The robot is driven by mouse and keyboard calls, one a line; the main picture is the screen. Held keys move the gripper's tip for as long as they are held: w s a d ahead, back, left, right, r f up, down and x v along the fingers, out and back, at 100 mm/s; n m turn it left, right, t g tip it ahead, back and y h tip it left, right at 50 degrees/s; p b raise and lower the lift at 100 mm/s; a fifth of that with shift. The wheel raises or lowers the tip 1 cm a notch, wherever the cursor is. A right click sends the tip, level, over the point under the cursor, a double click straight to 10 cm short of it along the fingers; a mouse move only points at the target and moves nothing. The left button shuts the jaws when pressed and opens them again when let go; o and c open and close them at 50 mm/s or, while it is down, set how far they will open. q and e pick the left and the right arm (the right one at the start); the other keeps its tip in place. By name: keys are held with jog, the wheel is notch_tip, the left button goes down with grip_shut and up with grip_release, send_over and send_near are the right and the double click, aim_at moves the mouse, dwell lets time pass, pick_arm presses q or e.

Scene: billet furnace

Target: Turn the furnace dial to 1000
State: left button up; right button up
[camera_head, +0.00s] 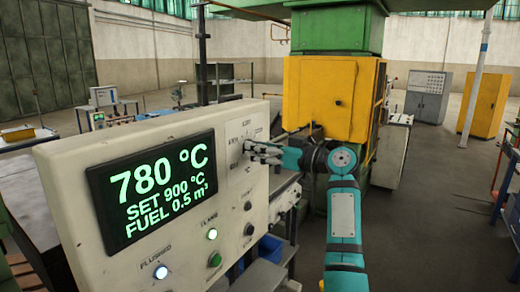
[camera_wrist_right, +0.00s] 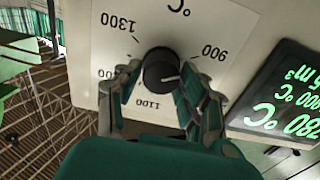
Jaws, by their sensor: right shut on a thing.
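The furnace dial is a round black knob (camera_wrist_right: 162,68) on a white scale plate (camera_wrist_right: 180,28). Its white pointer mark aims to the right in the wrist view, below the 900 label, toward the finger there. Labels 1300, 900 and 1100 are readable; the scale behind that finger is hidden. My right gripper (camera_wrist_right: 160,85) is shut on the knob, one finger on each side. In the head view the right gripper (camera_head: 262,152) reaches the panel's right part and covers the knob. The display (camera_head: 152,187) reads 780 °C, SET 900 °C, FUEL 0.5 m³. My left gripper is out of view.
The yellow furnace body (camera_head: 318,95) stands behind my right arm. Open floor lies to the right.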

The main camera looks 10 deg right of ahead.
jog(key=m, duration=0.5)
jog(key=shift+w+d+m+b, duration=0.1)
jog(key=shift+m+b, duration=0.25)
jog(key=shift+m, duration=0.05)
jog(key=m, duration=0.2)
jog(key=shift+m, duration=0.3)
jog(key=shift+m+p, duration=0.7)
jog(key=shift+m, duration=0.9)
jog(key=shift+f, duration=0.1)
jog(key=o, duration=1.1)
jog(key=shift+d, duration=0.1)
jog(key=shift+o, duration=0.2)
